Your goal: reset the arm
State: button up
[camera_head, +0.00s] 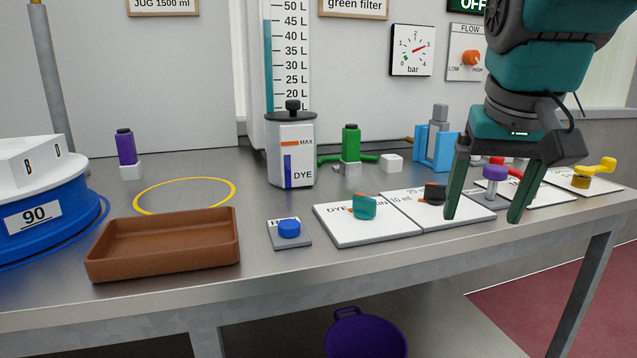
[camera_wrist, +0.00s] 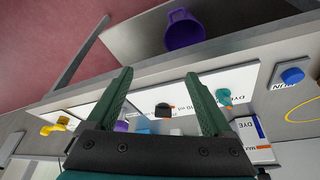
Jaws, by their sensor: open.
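My gripper (camera_head: 482,205) hangs from the arm at the right in the head view, its two dark green fingers pointing down and spread apart. Nothing is between the fingertips that I can see it holding. It is in front of the white valve panels, near a purple knob (camera_head: 495,173) and a black knob (camera_head: 435,193). In the wrist view my gripper (camera_wrist: 163,84) is also open, with the black knob (camera_wrist: 163,110) showing beyond the gap between the fingers. I cannot tell how far the fingertips are from the panels.
The metal table (camera_head: 270,262) carries a brown tray (camera_head: 165,255), a blue button (camera_head: 289,229), a teal knob (camera_head: 364,206), a dye container (camera_head: 291,150) and a blue turntable (camera_head: 45,220). A yellow ring (camera_head: 185,181) marks clear tabletop. A purple bucket (camera_head: 366,335) stands below the table.

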jog(key=s+a+f+g, duration=0.1)
jog(key=s+f+g, duration=0.1)
jog(key=s+f, duration=0.4)
jog(key=s+a+f+n+g, duration=0.1)
jog(key=s+f, duration=0.5)
jog(key=f, duration=1.1)
jog(key=s+a+f+n+g, duration=0.1)
jog(key=s+a+f+g, duration=0.1)
jog(key=s+f, duration=0.4)
notch_tip(320, 180, down, 6)
jog(key=shift+a+r+g+y, duration=0.3)
jog(key=shift+a+y, duration=0.1)
jog(key=shift+a, duration=0.2)
jog(key=shift+s+a, duration=0.1)
